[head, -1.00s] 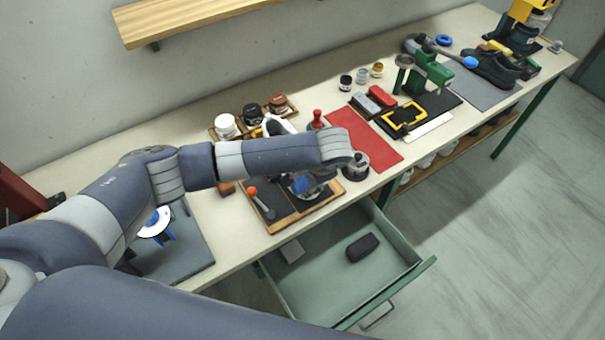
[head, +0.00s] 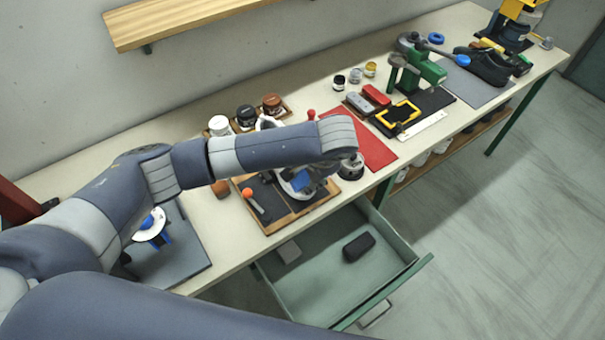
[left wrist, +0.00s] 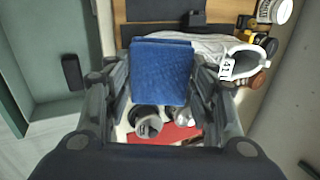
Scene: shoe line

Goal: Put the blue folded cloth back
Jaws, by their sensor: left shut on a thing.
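The blue folded cloth (left wrist: 162,70) is between the two dark fingers of my left gripper (left wrist: 161,82) in the left wrist view. The gripper is shut on it. In the head view my left gripper (head: 304,188) hangs below my wrist over the wooden tray, with a blue patch of the cloth (head: 299,182) showing. I cannot tell how far the cloth is above the tray. A white shoe (left wrist: 212,46) with a "41" tag lies beside the cloth in the left wrist view. My right gripper is not in view.
The wooden tray (head: 271,228) has dark mats and an orange-knobbed tool (head: 248,194). An open green drawer (head: 318,282) below holds a dark block (head: 358,247). Several jars stand behind my arm. A red mat (head: 372,152) lies to the right.

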